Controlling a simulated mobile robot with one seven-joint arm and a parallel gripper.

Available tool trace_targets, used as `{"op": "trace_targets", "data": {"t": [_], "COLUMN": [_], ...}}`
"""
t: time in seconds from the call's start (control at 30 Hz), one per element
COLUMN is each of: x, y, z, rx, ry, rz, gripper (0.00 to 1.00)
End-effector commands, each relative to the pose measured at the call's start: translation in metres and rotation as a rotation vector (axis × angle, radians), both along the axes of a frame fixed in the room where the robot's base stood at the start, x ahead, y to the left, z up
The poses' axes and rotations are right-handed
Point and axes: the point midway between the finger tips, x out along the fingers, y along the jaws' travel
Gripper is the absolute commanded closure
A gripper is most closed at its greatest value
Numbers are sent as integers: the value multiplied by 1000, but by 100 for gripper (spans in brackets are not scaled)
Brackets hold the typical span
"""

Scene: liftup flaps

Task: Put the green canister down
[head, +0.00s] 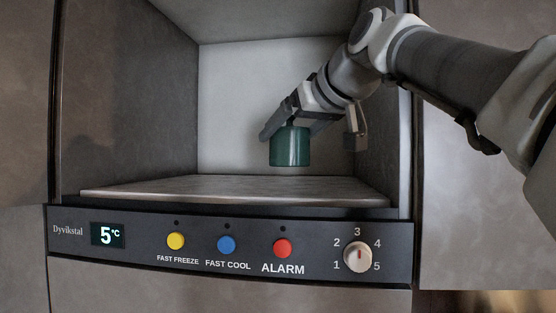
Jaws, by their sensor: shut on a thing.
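The green canister (290,147) is a short, dark green cylinder, upright, inside the open compartment in the head view. My gripper (288,130) reaches in from the upper right and is shut on the canister near its top. One finger shows at the canister's upper left; the other is partly hidden by the canister and the arm. The canister's bottom appears slightly above the compartment floor (180,190), though the exact gap is hard to tell.
The compartment has a left wall (130,90), a right wall and a pale back wall (235,100). Its floor is bare. Below the opening is a control panel (130,255) with yellow, blue and red buttons, a dial (357,257) and a display reading 5°C (108,235).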

Motion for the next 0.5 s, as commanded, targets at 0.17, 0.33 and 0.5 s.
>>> {"op": "trace_targets", "data": {"t": [0.17, 0.33, 0.5], "x": [0, -1, -1], "y": [0, 0, 0], "z": [-8, -22, -38], "rx": [0, 0, 1], "ry": [-1, 0, 0], "rz": [0, 2, 2], "gripper": [68, 68, 68]}}
